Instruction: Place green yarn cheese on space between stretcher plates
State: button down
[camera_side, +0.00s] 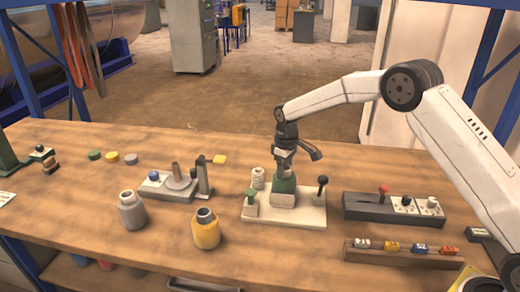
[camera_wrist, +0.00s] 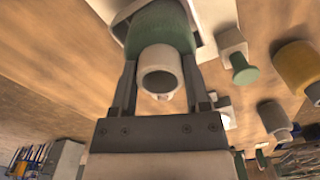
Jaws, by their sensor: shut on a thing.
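The green yarn cheese (camera_side: 284,186) is upright at the cream stretcher base (camera_side: 297,217), in the middle of the table. Its pale core tube (camera_wrist: 159,72) points toward the wrist camera, with the green yarn (camera_wrist: 160,30) beyond. My gripper (camera_side: 285,173) comes down from above and is shut on the cheese, one finger on each side of the tube in the wrist view (camera_wrist: 160,66). The base carries a green knob (camera_side: 251,197) at left and a black-knobbed lever (camera_side: 322,183) at right. The plates are mostly hidden; I cannot tell whether the cheese touches the base.
A white spool (camera_side: 258,178) stands close behind the cheese. Left are a grey fixture (camera_side: 180,187), a grey jar (camera_side: 131,210) and a yellow jar (camera_side: 206,230). Right are a dark control box (camera_side: 365,208) and a wooden rack (camera_side: 400,255). The front centre table is clear.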

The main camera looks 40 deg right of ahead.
jog(key=shift+c, duration=0.3)
grip_release()
jog(key=shift+f, duration=0.15)
notch_tip(320, 180, up, 12)
jog(key=shift+r, duration=0.2)
dwell(0.5)
jog(key=shift+s, duration=0.1)
dwell(0.4)
jog(key=s+f+m+t, duration=0.1)
jog(key=s+f, duration=0.3)
jog(key=s, duration=1)
jog(key=s+a+f+m+t, duration=0.1)
jog(key=s+f+m, duration=0.2)
jog(key=s, duration=1.1)
jog(key=shift+s+a+f+m+t, duration=0.2)
jog(key=shift+s+f+m+t, duration=0.1)
jog(key=shift+f, duration=0.2)
